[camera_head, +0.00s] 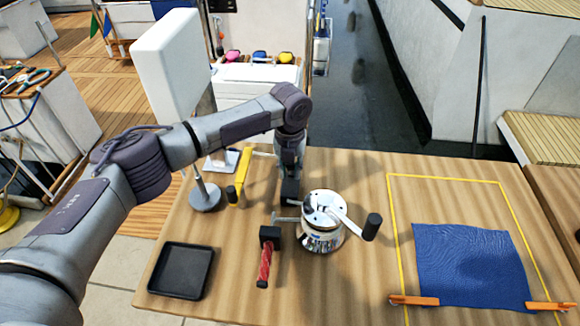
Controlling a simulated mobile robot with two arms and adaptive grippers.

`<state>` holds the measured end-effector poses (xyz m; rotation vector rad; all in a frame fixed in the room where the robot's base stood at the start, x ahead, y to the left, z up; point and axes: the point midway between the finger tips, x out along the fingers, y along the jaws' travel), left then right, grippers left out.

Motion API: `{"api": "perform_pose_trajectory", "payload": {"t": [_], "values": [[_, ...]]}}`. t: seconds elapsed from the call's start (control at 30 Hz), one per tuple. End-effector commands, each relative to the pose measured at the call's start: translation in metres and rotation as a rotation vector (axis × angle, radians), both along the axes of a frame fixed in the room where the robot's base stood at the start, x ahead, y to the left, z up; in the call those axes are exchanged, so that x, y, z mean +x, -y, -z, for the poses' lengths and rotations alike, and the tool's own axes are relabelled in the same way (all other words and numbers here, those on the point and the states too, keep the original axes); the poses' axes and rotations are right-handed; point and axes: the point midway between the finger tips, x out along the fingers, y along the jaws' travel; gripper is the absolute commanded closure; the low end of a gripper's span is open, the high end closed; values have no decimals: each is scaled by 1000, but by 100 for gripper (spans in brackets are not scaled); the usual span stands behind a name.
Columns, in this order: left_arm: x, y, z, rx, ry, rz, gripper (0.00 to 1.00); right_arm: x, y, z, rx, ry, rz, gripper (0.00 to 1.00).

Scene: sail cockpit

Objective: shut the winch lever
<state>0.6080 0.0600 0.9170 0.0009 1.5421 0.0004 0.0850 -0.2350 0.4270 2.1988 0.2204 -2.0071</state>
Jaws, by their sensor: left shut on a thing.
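The winch (323,238) is a shiny metal drum on the wooden table, with a crank arm ending in a black grip (371,227) on its right. A short grey lever (284,219) sticks out from the left side of the winch. My left gripper (290,198) reaches down from above at the winch's left edge. It is shut on the lever, though its fingertips are small and dark and the contact is partly hidden. My right gripper is not in view.
A black tray (180,271), a tool with a red handle (265,268) and a grey-based post (204,196) stand left of the winch. A blue cloth (470,265) lies right, inside a yellow outline. Table between winch and cloth is mostly clear.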

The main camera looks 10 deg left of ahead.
Motion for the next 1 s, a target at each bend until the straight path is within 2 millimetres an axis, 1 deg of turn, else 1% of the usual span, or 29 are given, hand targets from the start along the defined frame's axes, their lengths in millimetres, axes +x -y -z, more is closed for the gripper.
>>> {"api": "perform_pose_trajectory", "payload": {"t": [0.03,0.17,0.4,0.7,1.0], "values": [[-2,0,-2,-1,16,2,100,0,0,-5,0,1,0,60],[-7,0,0,-2,84,3,100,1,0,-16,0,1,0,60],[-17,0,9,-3,261,3,100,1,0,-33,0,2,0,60],[-25,0,23,-3,463,1,100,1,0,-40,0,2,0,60],[-28,1,30,-3,575,2,100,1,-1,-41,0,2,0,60]]}}
